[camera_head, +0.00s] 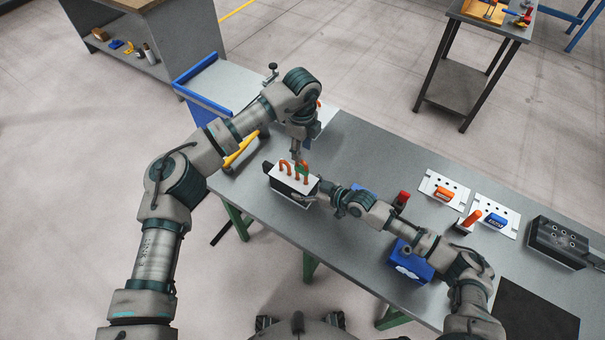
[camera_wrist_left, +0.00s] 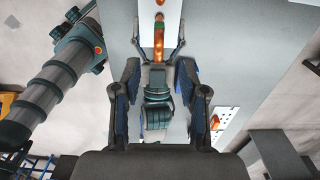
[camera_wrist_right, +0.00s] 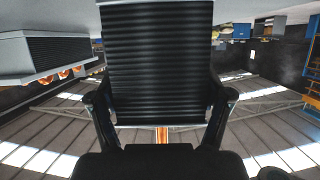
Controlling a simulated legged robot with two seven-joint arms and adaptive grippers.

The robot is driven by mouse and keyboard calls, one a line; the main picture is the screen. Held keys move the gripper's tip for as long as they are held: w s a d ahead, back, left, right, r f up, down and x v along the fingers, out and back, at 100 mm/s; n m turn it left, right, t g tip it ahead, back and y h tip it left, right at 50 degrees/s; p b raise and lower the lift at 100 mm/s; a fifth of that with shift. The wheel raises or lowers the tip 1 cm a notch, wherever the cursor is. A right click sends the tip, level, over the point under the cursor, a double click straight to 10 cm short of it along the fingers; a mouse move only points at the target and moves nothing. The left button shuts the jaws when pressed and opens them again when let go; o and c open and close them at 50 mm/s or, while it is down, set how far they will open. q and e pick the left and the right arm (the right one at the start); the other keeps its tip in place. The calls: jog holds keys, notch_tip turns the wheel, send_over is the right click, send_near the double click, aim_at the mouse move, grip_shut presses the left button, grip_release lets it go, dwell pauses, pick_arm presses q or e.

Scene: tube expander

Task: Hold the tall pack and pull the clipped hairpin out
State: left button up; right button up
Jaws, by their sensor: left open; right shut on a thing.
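The tall pack (camera_head: 290,186) is a dark ribbed block with a white top plate, upright on the grey bench. Orange loop hairpins (camera_head: 284,167) and a green piece (camera_head: 302,171) stand on top. My right gripper (camera_head: 334,195) is shut on the pack's near right end; its ribbed side (camera_wrist_right: 158,60) fills the space between the fingers in the right wrist view. My left gripper (camera_head: 297,154) points down just above the hairpins, open. In the left wrist view an orange hairpin (camera_wrist_left: 159,38) with green parts lies between its fingers, with no visible grip on it.
Another ribbed block (camera_wrist_right: 45,55) with orange loops stands beside the pack. Toward the right of the bench are a blue box (camera_head: 410,262), white hole plates (camera_head: 443,190) with orange and blue parts, and a black block (camera_head: 558,240). A yellow-handled tool (camera_head: 240,151) lies left.

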aim_at(302, 168)
pick_arm(q)
notch_tip(302, 168, down, 10)
jog(key=shift+r, duration=0.1)
dwell(0.4)
grip_shut()
